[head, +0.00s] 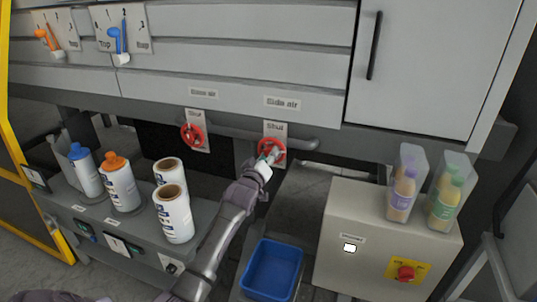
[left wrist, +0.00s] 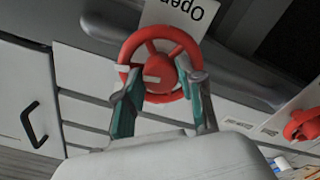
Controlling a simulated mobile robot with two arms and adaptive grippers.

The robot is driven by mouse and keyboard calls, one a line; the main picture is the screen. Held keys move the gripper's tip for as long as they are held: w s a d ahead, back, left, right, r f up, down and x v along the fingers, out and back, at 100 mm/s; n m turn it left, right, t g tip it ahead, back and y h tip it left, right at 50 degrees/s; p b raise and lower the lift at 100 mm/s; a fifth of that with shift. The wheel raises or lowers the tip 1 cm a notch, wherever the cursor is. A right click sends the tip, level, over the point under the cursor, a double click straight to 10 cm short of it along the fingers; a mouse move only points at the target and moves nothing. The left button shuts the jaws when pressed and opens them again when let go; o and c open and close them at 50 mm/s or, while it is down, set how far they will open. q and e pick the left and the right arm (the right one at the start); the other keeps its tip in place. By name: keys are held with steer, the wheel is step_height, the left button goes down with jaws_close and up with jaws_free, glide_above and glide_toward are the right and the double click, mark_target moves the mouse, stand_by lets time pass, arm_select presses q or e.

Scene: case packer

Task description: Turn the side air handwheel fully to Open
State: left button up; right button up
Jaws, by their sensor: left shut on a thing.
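The side air handwheel (head: 272,145) is a red spoked wheel below the "Side air" label (head: 283,102). A plate behind it (head: 274,128) reads "Shut" above the wheel. In the left wrist view the handwheel (left wrist: 160,44) fills the upper middle, and the word "Open" (left wrist: 180,8) shows upside down on its plate. A pale mark (left wrist: 151,79) shows on the wheel. My left gripper (head: 266,162) is shut on the handwheel, its fingers at either side of the rim in the left wrist view (left wrist: 162,85). My right gripper is not in view.
A second red handwheel (head: 192,136) is to the left, also seen in the left wrist view (left wrist: 302,125). A pipe (head: 310,144) runs behind. Below are a blue bin (head: 272,270), a control box (head: 375,235) with bottles in clear holders, and a shelf of bottles and rolls (head: 170,215).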

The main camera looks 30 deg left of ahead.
arm_select(q)
steer(key=shift+a+f+m+p, duration=0.1)
steer(key=shift+m+p, duration=0.6)
steer(key=shift+m, duration=9.5)
steer(key=o, duration=1.1)
steer(key=shift+o, duration=0.2)
steer(key=v, duration=1.2)
